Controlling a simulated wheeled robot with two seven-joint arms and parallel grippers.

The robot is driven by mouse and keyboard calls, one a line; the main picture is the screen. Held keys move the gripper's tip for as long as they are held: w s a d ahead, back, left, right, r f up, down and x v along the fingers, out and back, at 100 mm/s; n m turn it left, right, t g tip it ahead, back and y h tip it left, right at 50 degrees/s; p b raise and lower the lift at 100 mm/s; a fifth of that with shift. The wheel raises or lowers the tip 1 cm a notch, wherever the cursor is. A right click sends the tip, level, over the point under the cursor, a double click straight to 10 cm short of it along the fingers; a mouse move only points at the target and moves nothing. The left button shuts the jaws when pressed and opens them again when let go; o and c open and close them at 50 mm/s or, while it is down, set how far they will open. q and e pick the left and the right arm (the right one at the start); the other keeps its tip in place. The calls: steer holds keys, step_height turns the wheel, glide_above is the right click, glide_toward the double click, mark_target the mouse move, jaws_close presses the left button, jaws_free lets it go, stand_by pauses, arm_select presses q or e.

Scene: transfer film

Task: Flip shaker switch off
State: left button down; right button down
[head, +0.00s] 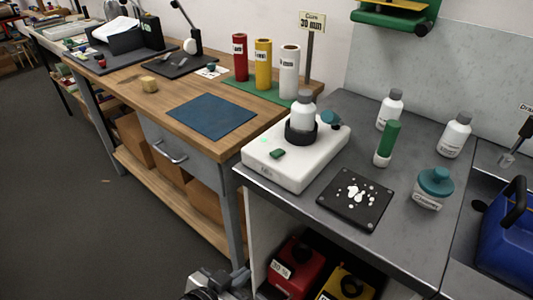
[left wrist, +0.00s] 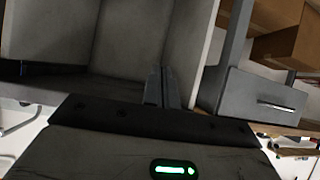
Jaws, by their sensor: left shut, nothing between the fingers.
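The shaker (head: 262,166) is a white box on the near left corner of the grey bench, with a grey-capped white bottle (head: 302,115) standing in a black ring on it. A dark green switch (head: 277,153) sits on its top near the front edge, beside a small pale green light (head: 264,140). Whether the switch is on or off is hard to tell. My left gripper (head: 236,278) is at the bottom edge of the head view, low in front of the bench and well below the shaker. In the left wrist view its fingers (left wrist: 162,84) are shut and empty. My right gripper is out of view.
A black tray (head: 330,200) with white pieces lies right of the shaker. A green-capped tube (head: 386,145), a teal-lidded jar (head: 433,189) and white bottles stand farther right. Red (head: 290,268) and yellow boxes sit under the bench. A wooden bench (head: 150,107) adjoins at left.

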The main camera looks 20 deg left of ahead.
mark_target(269, 162)
arm_select(q)
steer(key=w+a+r+t+h, duration=0.1)
steer(key=w+r+t, duration=0.1)
steer(key=r, duration=0.5)
steer(key=w+a+r+m+t+h+b, duration=0.1)
steer(key=w+r+t, duration=0.1)
steer(key=w+r, duration=0.3)
steer(key=w+a+r+t+h+b, duration=0.1)
steer(key=w+r, duration=0.3)
steer(key=r, duration=0.5)
steer(key=shift+a+r+t, duration=0.15)
steer(key=shift+r+t, duration=0.1)
steer(key=shift+t, duration=0.45)
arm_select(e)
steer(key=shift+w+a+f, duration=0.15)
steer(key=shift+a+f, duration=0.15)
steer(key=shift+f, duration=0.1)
arm_select(q)
steer(key=shift+w, duration=0.1)
